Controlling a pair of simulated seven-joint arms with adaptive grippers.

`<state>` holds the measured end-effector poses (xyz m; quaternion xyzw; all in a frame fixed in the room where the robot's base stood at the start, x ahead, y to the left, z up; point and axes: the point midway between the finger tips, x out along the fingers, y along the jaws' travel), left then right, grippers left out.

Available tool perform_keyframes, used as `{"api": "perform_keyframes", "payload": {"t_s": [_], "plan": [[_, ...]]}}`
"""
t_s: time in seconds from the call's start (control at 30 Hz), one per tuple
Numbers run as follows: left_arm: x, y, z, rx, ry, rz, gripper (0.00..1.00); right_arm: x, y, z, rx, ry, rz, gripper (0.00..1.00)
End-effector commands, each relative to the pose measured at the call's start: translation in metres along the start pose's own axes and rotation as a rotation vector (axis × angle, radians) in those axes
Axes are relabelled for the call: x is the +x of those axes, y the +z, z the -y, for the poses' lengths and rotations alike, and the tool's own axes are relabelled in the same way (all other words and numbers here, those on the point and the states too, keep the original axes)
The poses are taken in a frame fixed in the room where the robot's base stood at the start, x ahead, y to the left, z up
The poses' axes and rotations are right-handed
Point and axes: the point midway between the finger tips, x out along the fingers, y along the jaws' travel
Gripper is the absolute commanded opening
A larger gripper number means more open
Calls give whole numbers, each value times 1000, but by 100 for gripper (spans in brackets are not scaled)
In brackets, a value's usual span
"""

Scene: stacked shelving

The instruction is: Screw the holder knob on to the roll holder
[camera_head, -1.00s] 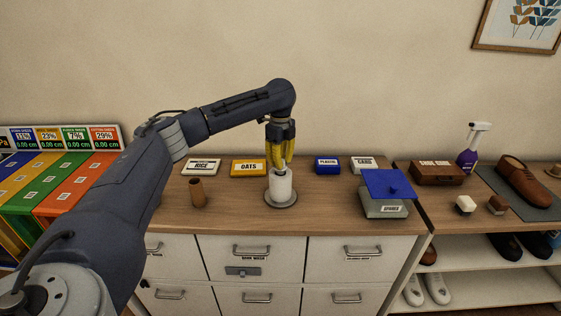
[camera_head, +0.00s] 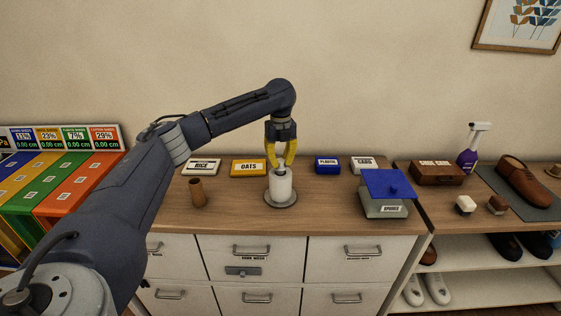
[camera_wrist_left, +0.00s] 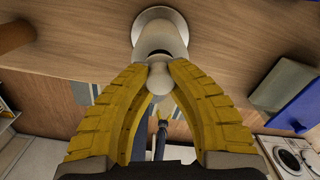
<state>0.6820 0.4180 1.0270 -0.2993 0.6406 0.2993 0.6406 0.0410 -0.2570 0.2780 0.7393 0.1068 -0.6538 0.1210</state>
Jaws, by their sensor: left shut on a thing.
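The roll holder has a round grey base (camera_head: 293,203) and stands upright on the wooden counter, with a white roll (camera_head: 280,187) around it. The holder base (camera_wrist_left: 146,27) and roll (camera_wrist_left: 161,38) also show in the left wrist view. My left gripper (camera_head: 281,167) points down over the top of the holder. Its yellow fingers are shut on the pale round holder knob (camera_wrist_left: 158,80), which sits at the top of the roll. The knob's thread and its contact with the holder are hidden. My right gripper is not in view.
A brown tube (camera_head: 198,193) stands left of the holder. Label boxes, OATS (camera_head: 248,169) and a blue one (camera_head: 327,166), lie behind. A blue-topped box (camera_head: 388,186) stands to the right. The counter's front edge is close before the holder.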

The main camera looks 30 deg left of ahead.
Motion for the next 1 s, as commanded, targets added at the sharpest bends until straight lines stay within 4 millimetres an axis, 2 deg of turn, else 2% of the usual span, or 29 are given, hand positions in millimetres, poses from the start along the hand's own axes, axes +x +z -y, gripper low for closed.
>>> {"api": "perform_keyframes", "payload": {"t_s": [0.17,0.8,1.0], "plan": [[1,-1,0,142,0,-2,0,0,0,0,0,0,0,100],[1,-1,0,856,0,-2,0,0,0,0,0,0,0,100],[0,0,0,974,-1,-1,0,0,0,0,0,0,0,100]]}}
